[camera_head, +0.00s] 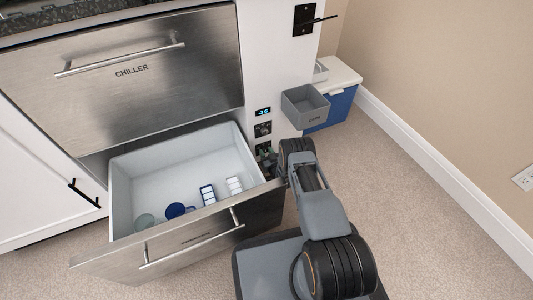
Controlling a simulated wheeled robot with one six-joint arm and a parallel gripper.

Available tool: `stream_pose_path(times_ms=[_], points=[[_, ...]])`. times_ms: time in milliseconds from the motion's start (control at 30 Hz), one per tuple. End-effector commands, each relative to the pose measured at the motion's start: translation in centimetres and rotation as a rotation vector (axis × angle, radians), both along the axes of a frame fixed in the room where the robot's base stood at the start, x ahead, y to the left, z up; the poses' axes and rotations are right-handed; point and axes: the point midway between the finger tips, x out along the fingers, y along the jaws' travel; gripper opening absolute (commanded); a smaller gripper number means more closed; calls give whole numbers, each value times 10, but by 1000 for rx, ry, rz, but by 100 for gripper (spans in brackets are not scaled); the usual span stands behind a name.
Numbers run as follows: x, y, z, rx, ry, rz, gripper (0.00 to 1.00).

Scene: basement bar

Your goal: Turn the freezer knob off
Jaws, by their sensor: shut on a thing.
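The control panel is on the white cabinet side strip, right of the steel drawers. It has a small lit display (263,111), an upper dark knob plate (262,129) and a lower dark knob plate (263,147). My gripper (267,158) is at the lower plate, shut on the freezer knob there. My fingers and wrist hide most of that knob, so its pointing direction cannot be read. The open lower drawer (190,240) is left of my arm, its front label too small to read.
Inside the drawer lie a blue mug, a greenish round thing and two ice trays. The closed chiller drawer (120,85) is above. A grey bin (305,106) and a blue-and-white cooler (335,105) stand right of the panel. Carpet is clear at right.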

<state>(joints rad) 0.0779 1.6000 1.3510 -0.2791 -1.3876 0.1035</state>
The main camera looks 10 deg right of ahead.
Motion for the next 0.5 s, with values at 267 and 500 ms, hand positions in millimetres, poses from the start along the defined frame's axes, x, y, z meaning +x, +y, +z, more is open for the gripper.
stream_pose_path(times_ms=[267,500], points=[[0,0,0,-139,-27,0,12],[0,0,0,-356,-70,0,12]])
